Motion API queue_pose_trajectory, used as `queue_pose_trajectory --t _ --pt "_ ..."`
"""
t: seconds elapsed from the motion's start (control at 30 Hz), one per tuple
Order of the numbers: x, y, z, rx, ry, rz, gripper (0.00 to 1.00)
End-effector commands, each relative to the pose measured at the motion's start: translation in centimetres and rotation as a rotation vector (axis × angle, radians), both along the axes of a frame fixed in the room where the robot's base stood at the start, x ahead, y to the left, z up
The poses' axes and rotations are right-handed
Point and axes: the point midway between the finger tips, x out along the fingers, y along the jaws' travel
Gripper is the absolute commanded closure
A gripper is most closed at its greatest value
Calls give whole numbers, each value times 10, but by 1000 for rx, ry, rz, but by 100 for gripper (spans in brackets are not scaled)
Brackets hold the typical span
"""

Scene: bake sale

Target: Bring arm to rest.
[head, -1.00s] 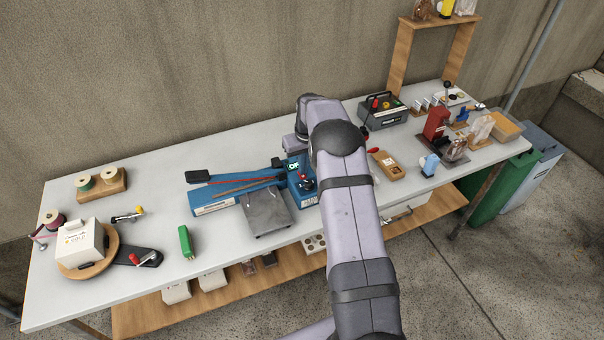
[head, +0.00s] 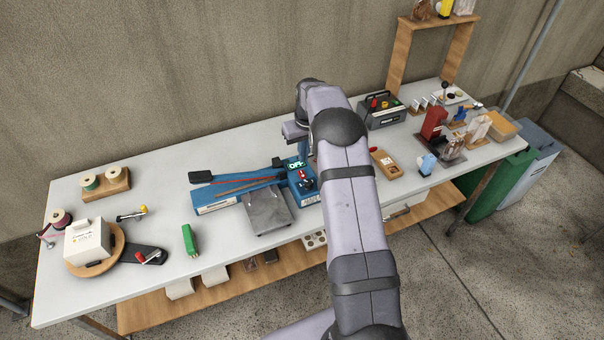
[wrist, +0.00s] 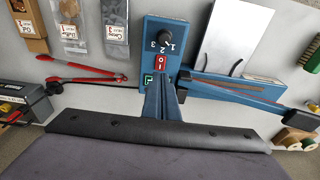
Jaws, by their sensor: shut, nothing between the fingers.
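My gripper (wrist: 164,103) is shut and empty in the wrist view, its fingertips pointing at the control end of a blue bag sealer (wrist: 176,30). That end has a black dial, a red switch and a small green-lit display. I cannot tell whether the fingers touch it or hover above. The fingertips are mostly hidden there.
A grey metal plate (head: 268,212) stands in front of the sealer. A white box (head: 88,240) sits on a round wooden stand at left.

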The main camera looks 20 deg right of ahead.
Motion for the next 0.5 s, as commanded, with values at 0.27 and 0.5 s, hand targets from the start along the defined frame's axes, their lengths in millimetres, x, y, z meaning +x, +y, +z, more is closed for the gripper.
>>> queue_pose_trajectory --t 0.27,0.5 --pt "0 1 0 0 0 0 100" --pt "-16 17 17 2 10 1 100"
